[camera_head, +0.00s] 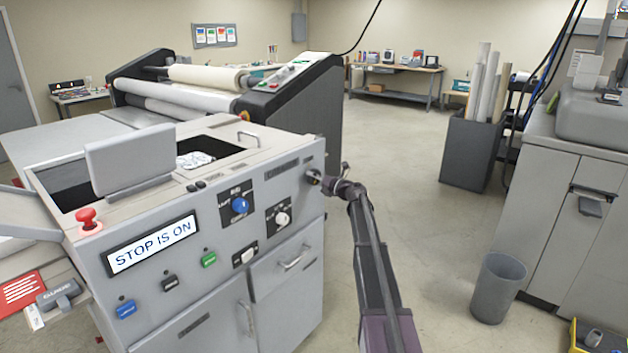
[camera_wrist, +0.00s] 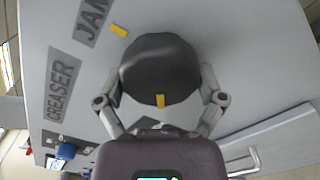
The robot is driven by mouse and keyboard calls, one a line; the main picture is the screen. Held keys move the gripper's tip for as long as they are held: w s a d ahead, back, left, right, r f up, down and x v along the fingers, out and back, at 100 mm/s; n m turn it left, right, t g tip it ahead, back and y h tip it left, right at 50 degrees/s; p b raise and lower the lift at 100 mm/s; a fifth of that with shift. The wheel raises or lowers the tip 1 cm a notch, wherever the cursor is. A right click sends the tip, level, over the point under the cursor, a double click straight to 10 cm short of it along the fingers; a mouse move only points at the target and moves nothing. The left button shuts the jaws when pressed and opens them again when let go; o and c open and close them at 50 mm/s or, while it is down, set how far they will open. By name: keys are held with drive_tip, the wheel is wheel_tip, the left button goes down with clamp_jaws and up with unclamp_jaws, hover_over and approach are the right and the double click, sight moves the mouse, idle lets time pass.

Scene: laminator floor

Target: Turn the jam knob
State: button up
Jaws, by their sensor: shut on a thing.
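The jam knob (camera_wrist: 160,62) is a black round knob with a yellow mark on its lower edge in the wrist view. A second yellow mark sits on the grey panel at the knob's upper left, beside the letters "JAM"; the two marks are not lined up. My gripper (camera_wrist: 161,99) is shut on the knob, with one finger at each side. In the head view, my gripper (camera_head: 325,182) is at the right end of the machine's front panel, and the small dark knob (camera_head: 312,177) is partly hidden there.
The machine's display (camera_head: 152,244) reads "STOP IS ON". A red mushroom button (camera_head: 87,218) is at the left corner. A blue knob (camera_head: 239,205) and a white knob (camera_head: 283,218) are left of my gripper. A grey bin (camera_head: 497,287) stands on the floor at right.

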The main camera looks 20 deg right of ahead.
drive_tip(key=shift+w+r+m, duration=0.1)
drive_tip(key=shift+m, duration=0.8)
drive_tip(key=o, duration=0.8)
drive_tip(key=shift+a, duration=0.1)
drive_tip(key=shift+o, duration=0.2)
drive_tip(key=v, duration=1.2)
